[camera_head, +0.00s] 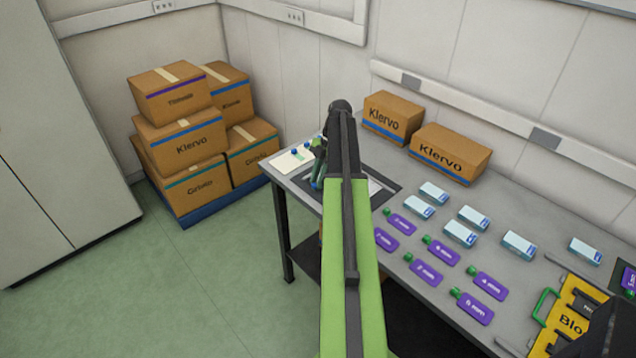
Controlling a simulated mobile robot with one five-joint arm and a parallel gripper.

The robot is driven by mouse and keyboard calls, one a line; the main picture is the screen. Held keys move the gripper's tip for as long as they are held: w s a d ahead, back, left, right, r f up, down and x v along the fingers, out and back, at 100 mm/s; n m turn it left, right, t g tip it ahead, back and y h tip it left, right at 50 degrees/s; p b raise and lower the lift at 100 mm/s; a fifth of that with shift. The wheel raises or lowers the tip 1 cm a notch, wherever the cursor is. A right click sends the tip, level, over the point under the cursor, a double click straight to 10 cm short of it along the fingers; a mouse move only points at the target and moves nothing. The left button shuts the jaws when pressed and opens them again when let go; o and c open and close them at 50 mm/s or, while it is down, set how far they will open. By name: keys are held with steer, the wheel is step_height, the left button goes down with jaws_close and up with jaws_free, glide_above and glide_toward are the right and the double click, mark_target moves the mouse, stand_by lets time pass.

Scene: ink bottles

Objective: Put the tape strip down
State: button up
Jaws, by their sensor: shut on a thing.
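My gripper (317,181) is at the far left part of the grey table, partly hidden by my green and black arm. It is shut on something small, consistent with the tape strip. The strip itself is too small and covered to make out clearly. Whether the held thing touches the table cannot be told.
Small blue-capped items (295,152) sit on the pale board. Several purple labelled tags with green ends (427,273) and several pale blue boxes (473,217) lie to the right. Two Klervo cartons (449,157) stand at the back. A yellow case (572,318) is at front right.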

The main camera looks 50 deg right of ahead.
steer(key=shift+f, duration=0.2)
steer(key=o, duration=0.8)
steer(key=shift+r, duration=0.1)
steer(key=shift+o, duration=0.2)
steer(key=shift+r, duration=0.35)
steer(key=p+v, duration=1.1)
steer(key=shift+d+r, duration=0.2)
steer(key=shift+r, duration=0.1)
steer(key=shift+a, duration=0.1)
